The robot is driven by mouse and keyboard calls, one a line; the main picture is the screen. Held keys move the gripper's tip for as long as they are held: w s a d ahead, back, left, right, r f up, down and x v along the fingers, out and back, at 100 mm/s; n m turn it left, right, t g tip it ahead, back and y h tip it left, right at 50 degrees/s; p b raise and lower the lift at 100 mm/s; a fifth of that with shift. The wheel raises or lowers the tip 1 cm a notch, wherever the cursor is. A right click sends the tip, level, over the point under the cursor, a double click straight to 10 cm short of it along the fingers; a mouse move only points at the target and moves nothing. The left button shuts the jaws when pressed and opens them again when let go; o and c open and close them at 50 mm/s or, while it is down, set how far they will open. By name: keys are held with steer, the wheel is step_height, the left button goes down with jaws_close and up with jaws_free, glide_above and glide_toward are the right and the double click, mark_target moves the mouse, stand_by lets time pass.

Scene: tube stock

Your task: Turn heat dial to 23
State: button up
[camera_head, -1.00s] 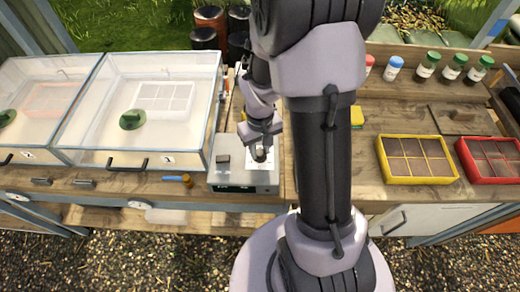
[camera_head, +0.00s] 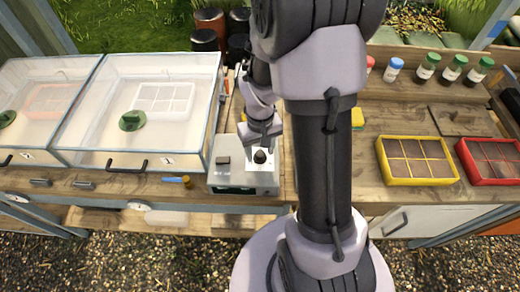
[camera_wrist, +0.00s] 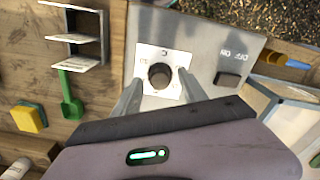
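The heat dial (camera_wrist: 160,75) is a dark round knob on a white plate on top of a grey control box. In the wrist view the plate's markings are too small to read. The dial (camera_head: 260,156) also shows in the head view, on the control box (camera_head: 226,180). A black rocker switch (camera_wrist: 228,80) marked OFF and ON sits beside the plate. My gripper (camera_wrist: 157,86) points at the dial with its two fingers apart, one on each side of the knob. Gaps appear between fingers and knob, so it looks open and not closed on it. The box's front display is unreadable.
Clear-lidded propagator boxes (camera_head: 140,65) stand left of the control box. Yellow (camera_head: 382,160) and red (camera_head: 462,160) trays are at right. A green tool (camera_wrist: 70,95) and a yellow sponge (camera_wrist: 28,118) lie near the box.

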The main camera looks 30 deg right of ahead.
mark_target(260, 153)
step_height(260, 153, up, 18)
steer(key=p, duration=0.5)
steer(key=shift+f+p, duration=0.25)
steer(key=shift+p, duration=0.15)
